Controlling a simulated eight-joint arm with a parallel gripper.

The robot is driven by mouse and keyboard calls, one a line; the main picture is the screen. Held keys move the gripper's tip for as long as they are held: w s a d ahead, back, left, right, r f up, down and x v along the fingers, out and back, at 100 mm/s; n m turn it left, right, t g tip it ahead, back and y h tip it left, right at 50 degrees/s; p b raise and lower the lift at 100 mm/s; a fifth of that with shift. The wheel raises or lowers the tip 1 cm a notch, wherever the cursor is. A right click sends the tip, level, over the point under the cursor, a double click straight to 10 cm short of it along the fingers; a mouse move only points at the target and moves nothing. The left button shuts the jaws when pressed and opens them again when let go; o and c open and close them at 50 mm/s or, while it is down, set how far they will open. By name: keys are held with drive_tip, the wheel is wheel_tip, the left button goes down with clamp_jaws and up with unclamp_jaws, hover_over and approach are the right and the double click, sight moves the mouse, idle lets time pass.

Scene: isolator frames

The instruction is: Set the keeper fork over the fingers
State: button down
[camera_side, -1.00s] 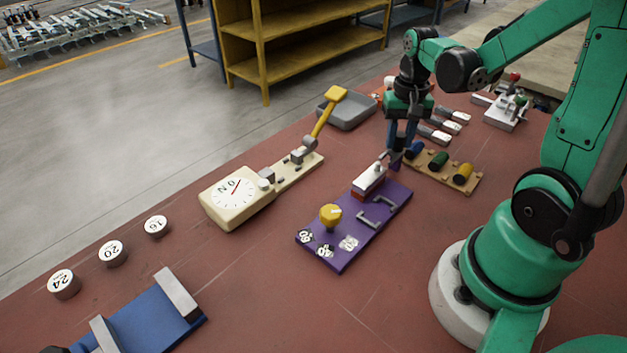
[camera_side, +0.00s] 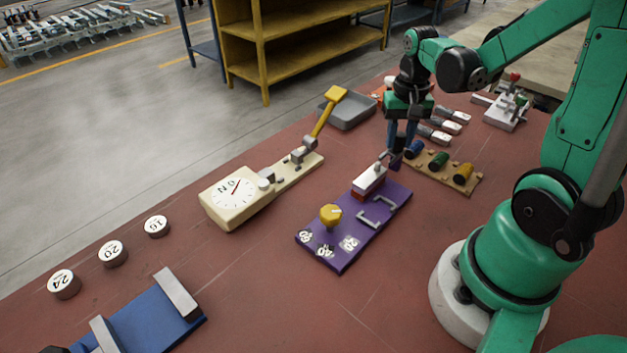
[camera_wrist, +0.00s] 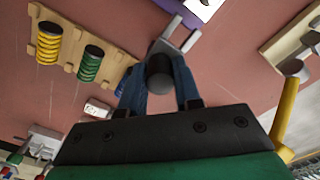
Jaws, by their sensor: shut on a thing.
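My gripper (camera_side: 397,160) is shut on the dark round handle of a grey two-pronged fork, the keeper fork (camera_wrist: 178,42). In the wrist view the handle lies between my fingertips (camera_wrist: 159,78) and the prongs point up and to the right. In the side view the fork (camera_side: 382,158) is small, near the far end of a purple board (camera_side: 335,250). A red block with a white top (camera_side: 369,180) stands on that end of the board. Which parts are the fingers I cannot tell for sure. Whether the fork touches the block is unclear.
The board also carries a yellow knob (camera_side: 330,216) and grey brackets (camera_side: 378,212). A wooden rack (camera_side: 450,178) with blue, green and yellow coils is close on the right. A cream dial device (camera_side: 235,200) with a raised yellow lever (camera_side: 330,108) stands left. A grey tray (camera_side: 350,115) lies behind.

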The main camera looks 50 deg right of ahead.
drive_tip(key=shift+a, duration=2.05)
drive_tip(key=c, duration=0.6)
unclamp_jaws()
drive_tip(key=shift+r, duration=2.8)
drive_tip(key=w+a+r+n+t, duration=0.2)
drive_tip(key=a+n+t, duration=0.5)
drive_tip(key=a+n, duration=0.2)
drive_tip(key=shift+a+r, duration=0.2)
drive_tip(key=shift+a, duration=0.5)
